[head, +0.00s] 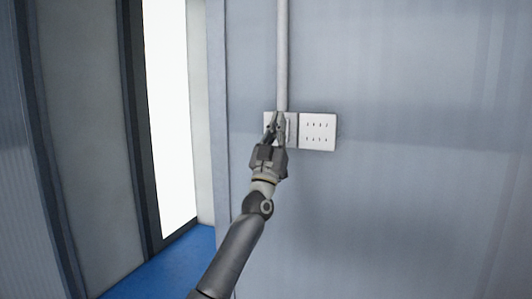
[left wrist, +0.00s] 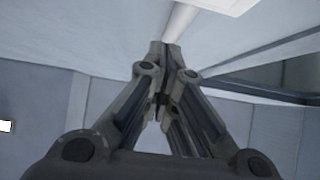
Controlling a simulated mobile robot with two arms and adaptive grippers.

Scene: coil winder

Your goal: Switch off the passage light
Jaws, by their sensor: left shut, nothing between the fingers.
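A pale switch plate (head: 293,117) is on the grey wall, at the foot of a vertical conduit. My left gripper (head: 277,117) is shut and empty. Its fingertips are in front of the plate and hide much of it; I cannot tell whether they touch it. In the left wrist view the closed fingers (left wrist: 164,45) point at the pale wall, and the switch plate cannot be made out. The state of the switch is hidden. My right gripper is not in view.
A white socket plate (head: 318,132) sits directly right of the switch plate. The conduit (head: 282,50) runs up the wall above. To the left is a doorway with a bright white panel (head: 170,120) and blue floor (head: 165,272). The wall to the right is bare.

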